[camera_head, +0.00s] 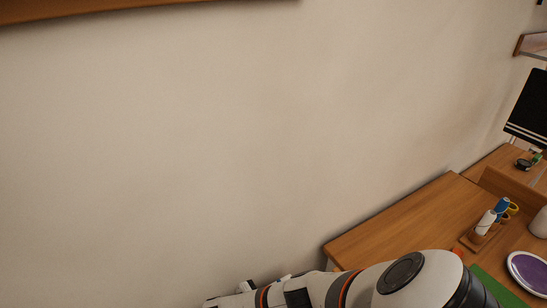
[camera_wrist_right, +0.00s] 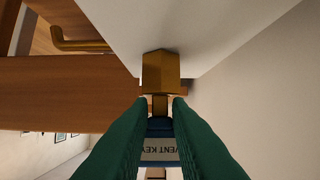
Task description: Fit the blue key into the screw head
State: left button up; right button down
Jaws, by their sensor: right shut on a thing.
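In the right wrist view, the green fingers of my right gripper (camera_wrist_right: 160,104) are shut on the blue key (camera_wrist_right: 159,124). Its white label reads "VENT KEY" in part. A narrow brass-coloured shaft stands out beyond the fingertips and meets a wider brass-coloured block (camera_wrist_right: 161,72) in front of a pale surface. I cannot tell whether this block is the key's own end or the screw head, nor whether anything is engaged. No separate screw head is clear. In the head view, my right arm crosses the bottom; the key is not visible there. My left gripper is out of view.
In the wrist view, a wooden board (camera_wrist_right: 70,92) lies to the left, with a bent brass-coloured rod (camera_wrist_right: 82,45) above it. In the head view, a bare wall (camera_head: 200,140) fills the middle. A wooden desk (camera_head: 400,220) with several items stands at the right.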

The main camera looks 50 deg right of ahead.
jog(key=shift+r+p, duration=0.3)
jog(key=shift+r, duration=0.1)
jog(key=c, duration=1.3)
grip_release()
jog(key=shift+p+v, duration=0.45)
jog(key=shift+v, duration=2.05)
jog(key=shift+a, duration=0.1)
